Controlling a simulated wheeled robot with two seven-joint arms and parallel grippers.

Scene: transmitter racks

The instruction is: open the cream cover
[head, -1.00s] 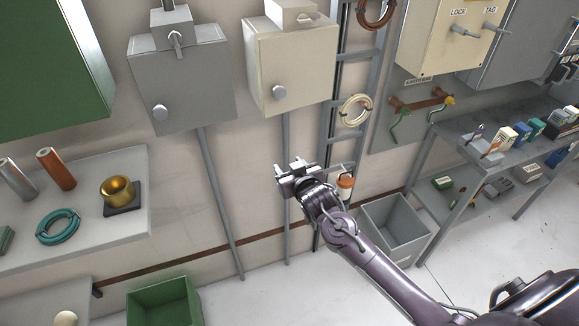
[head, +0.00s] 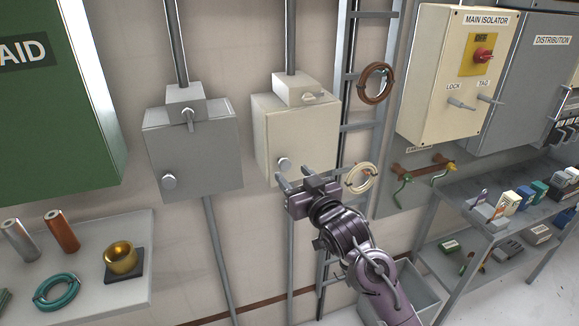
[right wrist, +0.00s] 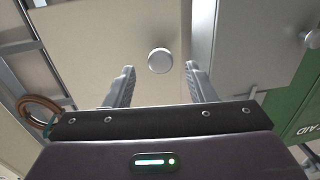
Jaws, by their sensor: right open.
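The cream cover (head: 296,138) is the front of a cream box on the wall, and it looks shut. A round silver knob (head: 284,164) sits near its lower left corner. My right gripper (head: 291,180) is open and empty just below and in front of the knob. In the right wrist view the knob (right wrist: 160,61) shows ahead, between and beyond the two open fingers (right wrist: 157,84), apart from them. The cream cover (right wrist: 95,50) fills much of that view. My left gripper is not in view.
A grey box (head: 195,150) with its own knob hangs to the left. A cable ladder (head: 345,110) with a cream coil (head: 361,167) and a brown coil (head: 374,84) is at the right. A shelf (head: 130,225) with rolls is at lower left.

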